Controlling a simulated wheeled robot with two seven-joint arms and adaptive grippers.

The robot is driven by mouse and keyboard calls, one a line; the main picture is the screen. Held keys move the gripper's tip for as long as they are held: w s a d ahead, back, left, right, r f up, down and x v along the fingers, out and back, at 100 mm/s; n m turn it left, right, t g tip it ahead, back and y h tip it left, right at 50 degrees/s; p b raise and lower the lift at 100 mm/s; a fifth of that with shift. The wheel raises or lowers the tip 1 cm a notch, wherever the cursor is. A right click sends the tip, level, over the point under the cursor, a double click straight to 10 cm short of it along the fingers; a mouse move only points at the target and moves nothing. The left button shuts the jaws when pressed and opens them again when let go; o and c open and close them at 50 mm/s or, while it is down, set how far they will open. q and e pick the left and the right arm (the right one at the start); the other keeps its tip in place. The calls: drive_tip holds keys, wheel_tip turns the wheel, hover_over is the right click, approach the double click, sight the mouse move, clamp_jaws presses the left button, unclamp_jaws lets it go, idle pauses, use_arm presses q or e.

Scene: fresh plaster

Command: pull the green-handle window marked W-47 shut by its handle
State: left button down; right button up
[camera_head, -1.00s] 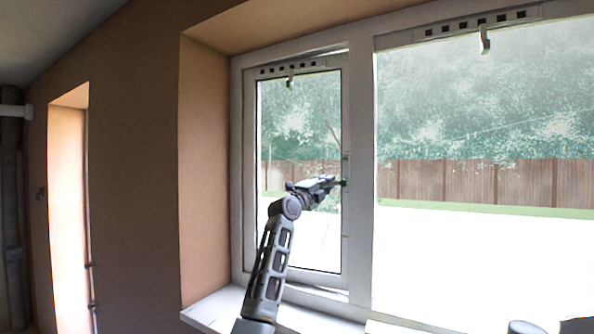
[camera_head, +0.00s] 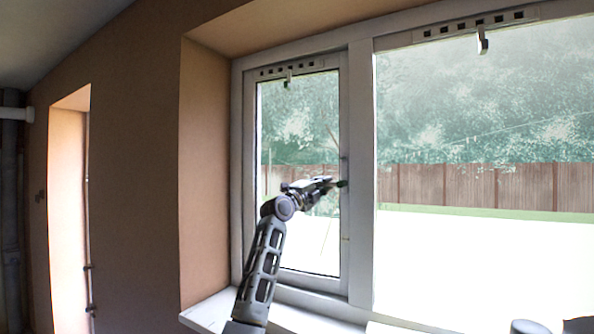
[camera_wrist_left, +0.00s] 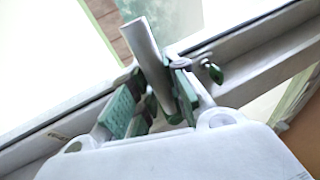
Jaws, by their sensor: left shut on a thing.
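The left window sash (camera_head: 346,230) is a white-framed pane. It looks flush or nearly flush with its frame in the head view; I cannot tell if a thin gap is left. No W-47 mark is readable. The green handle (camera_head: 342,184) shows as a small dark green bit on the sash's right side, mostly hidden by my left gripper (camera_head: 325,184). In the left wrist view, my left gripper (camera_wrist_left: 152,95) is shut on a pale bar (camera_wrist_left: 143,45) between its green pads, apparently the handle's lever. A green knob (camera_wrist_left: 214,72) shows beside the fingers. My right gripper is not in view.
A larger fixed window pane (camera_head: 480,150) is to the right, past a white post (camera_head: 361,180). A white sill (camera_head: 210,310) runs below. A brown plaster wall (camera_head: 135,180) is on the left.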

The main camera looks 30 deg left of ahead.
use_arm(q)
drive_tip(key=shift+s, duration=0.15)
drive_tip(key=shift+s+a+b, duration=0.1)
drive_tip(key=shift+s+b, duration=0.2)
drive_tip(key=shift+b, duration=0.1)
drive_tip(key=shift+s+a+m+h+b, duration=0.1)
drive_tip(key=shift+s+m+h+b, duration=0.25)
drive_tip(key=shift+s+h, duration=0.15)
drive_tip(key=shift+s+a+h+b, duration=0.2)
drive_tip(key=shift+s+h+b, duration=0.2)
drive_tip(key=shift+s+b, duration=0.3)
idle(0.5)
drive_tip(key=shift+c, duration=1.2)
unclamp_jaws()
drive_tip(key=shift+s, duration=0.2)
drive_tip(key=shift+s, duration=0.1)
